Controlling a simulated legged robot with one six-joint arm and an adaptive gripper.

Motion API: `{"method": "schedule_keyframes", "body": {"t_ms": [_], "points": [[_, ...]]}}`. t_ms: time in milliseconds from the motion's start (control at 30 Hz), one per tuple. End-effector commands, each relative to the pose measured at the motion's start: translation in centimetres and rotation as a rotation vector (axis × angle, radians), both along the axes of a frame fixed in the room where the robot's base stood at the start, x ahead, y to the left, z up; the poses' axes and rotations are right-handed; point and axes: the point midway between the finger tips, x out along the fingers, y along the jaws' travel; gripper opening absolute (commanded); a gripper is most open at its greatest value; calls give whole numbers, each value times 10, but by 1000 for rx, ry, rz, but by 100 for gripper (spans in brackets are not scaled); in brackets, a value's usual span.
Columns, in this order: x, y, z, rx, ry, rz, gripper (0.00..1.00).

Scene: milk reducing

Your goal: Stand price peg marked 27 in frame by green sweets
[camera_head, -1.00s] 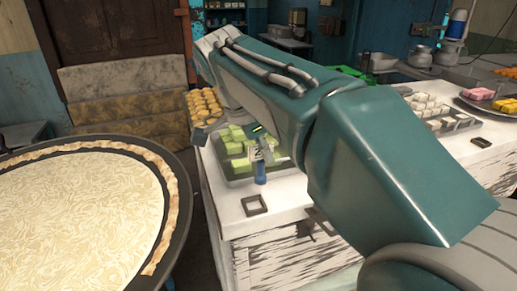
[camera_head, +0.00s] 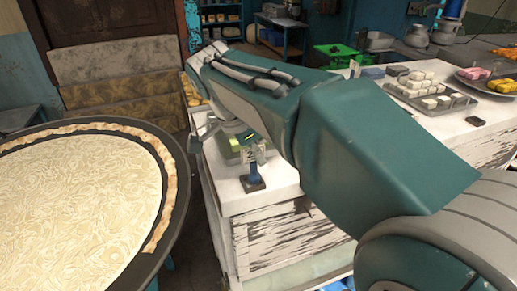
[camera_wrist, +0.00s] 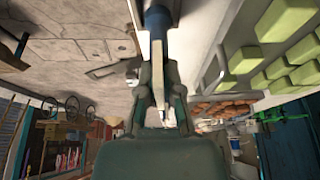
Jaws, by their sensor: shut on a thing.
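The price peg has a blue stem (camera_head: 254,172) and a pale card (camera_head: 249,156) whose number is only partly readable. My gripper (camera_head: 259,150) is shut on its upper part, and the peg hangs near upright. The dark square frame (camera_head: 256,185) lies on the white counter directly under the stem's lower end; I cannot tell whether the stem touches down inside it. In the wrist view the blue stem (camera_wrist: 157,18) runs out from between my fingers (camera_wrist: 158,75), with green sweets (camera_wrist: 285,20) to the right.
The white counter (camera_head: 275,183) has bare top around the frame. A tray of white and grey sweets (camera_head: 432,90) and a plate of coloured sweets (camera_head: 490,80) stand at the right. Another small dark frame (camera_head: 475,121) lies near them. A large round pan (camera_head: 85,190) fills the left.

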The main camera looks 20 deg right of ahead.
Motion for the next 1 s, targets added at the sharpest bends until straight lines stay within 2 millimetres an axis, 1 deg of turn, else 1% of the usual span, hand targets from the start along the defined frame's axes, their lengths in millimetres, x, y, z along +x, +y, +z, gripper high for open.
{"method": "schedule_keyframes", "body": {"t_ms": [33,100,967,1000], "points": [[-1,2,-8,7,17,1,0],[-1,3,-10,8,20,1,0],[-1,2,-12,6,13,1,0],[-1,2,-12,6,13,1,20]]}}
